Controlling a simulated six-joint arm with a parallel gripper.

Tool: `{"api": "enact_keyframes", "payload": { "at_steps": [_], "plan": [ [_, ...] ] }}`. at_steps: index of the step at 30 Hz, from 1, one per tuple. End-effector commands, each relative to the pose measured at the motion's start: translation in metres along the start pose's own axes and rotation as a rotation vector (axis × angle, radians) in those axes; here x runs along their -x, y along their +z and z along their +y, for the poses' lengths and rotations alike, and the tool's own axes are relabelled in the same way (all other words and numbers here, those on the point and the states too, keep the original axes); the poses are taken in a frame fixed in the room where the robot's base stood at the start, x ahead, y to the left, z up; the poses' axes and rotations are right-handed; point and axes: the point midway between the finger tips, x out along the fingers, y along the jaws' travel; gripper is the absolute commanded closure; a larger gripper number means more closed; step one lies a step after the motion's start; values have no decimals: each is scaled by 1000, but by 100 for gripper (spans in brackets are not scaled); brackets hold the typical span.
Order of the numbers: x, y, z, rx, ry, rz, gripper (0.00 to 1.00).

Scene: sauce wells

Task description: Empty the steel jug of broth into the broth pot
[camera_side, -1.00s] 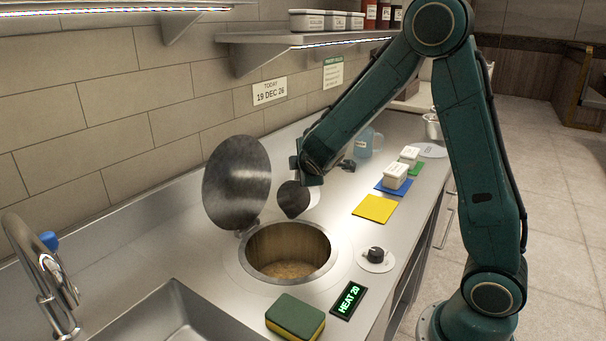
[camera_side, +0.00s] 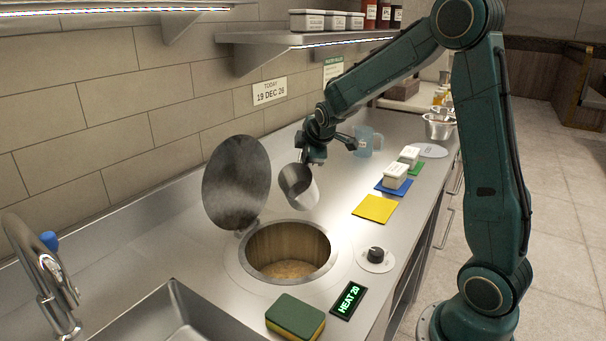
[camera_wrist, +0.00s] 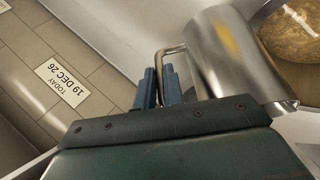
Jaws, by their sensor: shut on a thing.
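The steel jug (camera_side: 307,197) hangs in the air beyond the pot's far rim in the side view. The broth pot (camera_side: 262,244) is sunk in the counter, open, with brown broth (camera_side: 290,269) low inside. The wrist view also shows the broth (camera_wrist: 296,28).
The raised round lid (camera_side: 236,183) stands left of the pot. A blue jug (camera_side: 364,141), white tubs (camera_side: 395,175) and a yellow mat (camera_side: 376,208) lie to the right. A heat knob (camera_side: 376,255), sponge (camera_side: 296,316) and sink (camera_side: 170,318) are near the front.

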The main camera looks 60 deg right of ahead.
Motion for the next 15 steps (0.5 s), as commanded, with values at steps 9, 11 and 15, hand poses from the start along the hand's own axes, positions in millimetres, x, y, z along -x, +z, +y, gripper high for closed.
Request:
{"api": "enact_keyframes", "payload": {
  "at_steps": [9, 11, 15],
  "plan": [
    [-14, 9, 11, -58, -127, 26, 100],
    [-18, 10, 12, -68, -152, 31, 100],
    [-26, 14, 15, -92, -211, 43, 100]
  ]
}}
